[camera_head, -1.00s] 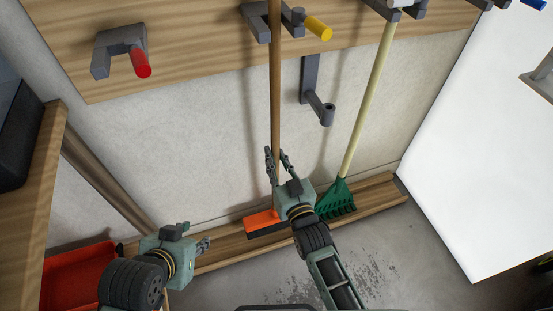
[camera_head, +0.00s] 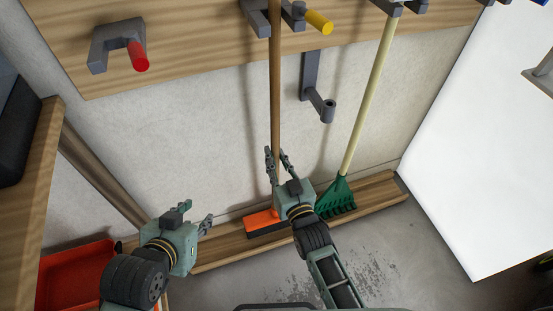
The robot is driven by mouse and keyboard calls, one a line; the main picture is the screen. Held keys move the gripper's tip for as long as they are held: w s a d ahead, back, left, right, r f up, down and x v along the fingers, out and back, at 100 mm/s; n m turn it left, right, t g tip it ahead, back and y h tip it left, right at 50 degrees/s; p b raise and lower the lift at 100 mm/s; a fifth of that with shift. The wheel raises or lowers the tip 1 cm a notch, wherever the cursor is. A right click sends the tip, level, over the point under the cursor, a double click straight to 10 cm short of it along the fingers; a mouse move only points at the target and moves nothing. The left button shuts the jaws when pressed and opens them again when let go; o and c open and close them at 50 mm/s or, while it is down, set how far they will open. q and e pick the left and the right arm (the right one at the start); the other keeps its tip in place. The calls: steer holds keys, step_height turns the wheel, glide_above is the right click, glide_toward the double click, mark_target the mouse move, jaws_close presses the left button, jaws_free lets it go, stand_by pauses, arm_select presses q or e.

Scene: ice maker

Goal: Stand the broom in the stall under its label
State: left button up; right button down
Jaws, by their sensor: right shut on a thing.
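The broom (camera_head: 275,90) has a brown wooden handle and an orange head (camera_head: 262,220) with a dark lower edge. It stands nearly upright, its head at the wooden ledge and its upper handle at the grey bracket (camera_head: 256,18) beside the yellow peg (camera_head: 319,22). My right gripper (camera_head: 278,153) is shut on the lower part of the handle, above the head. My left gripper (camera_head: 207,224) is low at the left, apart from the broom; its finger gap is unclear. No written label is readable; the handle's top is out of view.
A green-headed tool (camera_head: 337,198) with a pale handle stands to the right. A grey hook (camera_head: 317,95) juts from the wall between the handles. A bracket with a red peg (camera_head: 139,57) is empty. A red bin (camera_head: 75,275) lies lower left. A wooden ledge (camera_head: 380,192) runs along the wall.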

steer(key=shift+f+b, duration=0.35)
steer(key=shift+b, duration=0.1)
steer(key=shift+d+f+b, duration=0.1)
steer(key=shift+f+b, duration=1.15)
steer(key=shift+f, duration=0.35)
steer(key=c, duration=1.5)
jaws_free()
steer(key=shift+f, duration=0.1)
steer(key=shift+c, duration=0.2)
steer(key=shift+s+f, duration=0.15)
steer(key=shift+f, duration=0.2)
steer(key=shift+s+d, duration=0.1)
steer(key=shift+s, duration=0.05)
arm_select(q)
steer(key=w+d+r+t+h, duration=0.1)
steer(key=w+d+r+t, duration=0.1)
steer(key=r, duration=0.5)
steer(key=w+d+r+t+h, duration=0.1)
steer(key=w+d+r+t, duration=0.1)
steer(key=w+r+t, duration=0.3)
step_height(320, 180, up, 2)
steer(key=shift+d+r+t, duration=0.1)
steer(key=shift+d+t, duration=0.1)
steer(key=shift+t, duration=0.7)
arm_select(e)
glide_toward(278, 171)
steer(key=shift+w+a+r, duration=0.25)
steer(key=shift+w+r, duration=0.3)
steer(key=shift+w, duration=0.2)
